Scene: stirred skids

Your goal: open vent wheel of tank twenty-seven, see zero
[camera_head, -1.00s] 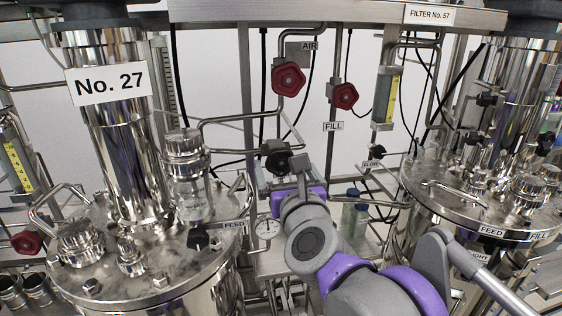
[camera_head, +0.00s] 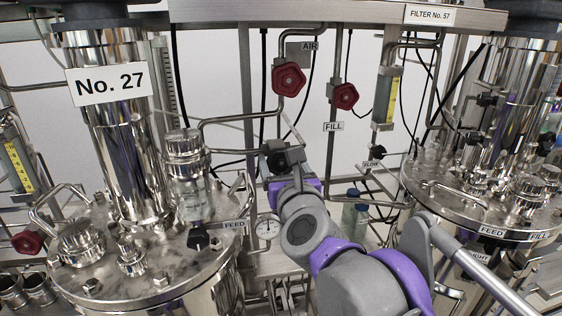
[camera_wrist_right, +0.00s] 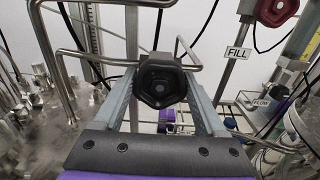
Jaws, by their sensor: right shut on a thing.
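Tank No. 27 (camera_head: 122,150) stands at the left, marked by a white sign (camera_head: 108,84). A black hand wheel (camera_head: 275,160) sits on the pipework right of the tank; no vent label is legible on it. My right gripper (camera_head: 284,159) is at this wheel, shut on it. In the right wrist view the black wheel (camera_wrist_right: 161,82) lies between the two grey fingers. A round white gauge (camera_head: 268,227) is beside the FEED label; its needle is too small to read. My left gripper is not in view.
Red wheels (camera_head: 289,79) and (camera_head: 345,96) hang above, near the AIR and FILL labels. A second tank (camera_head: 490,190) stands at the right. Bent steel pipes (camera_head: 225,120) run close around the wheel. A black FEED handle (camera_head: 198,237) is on the lid of No. 27.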

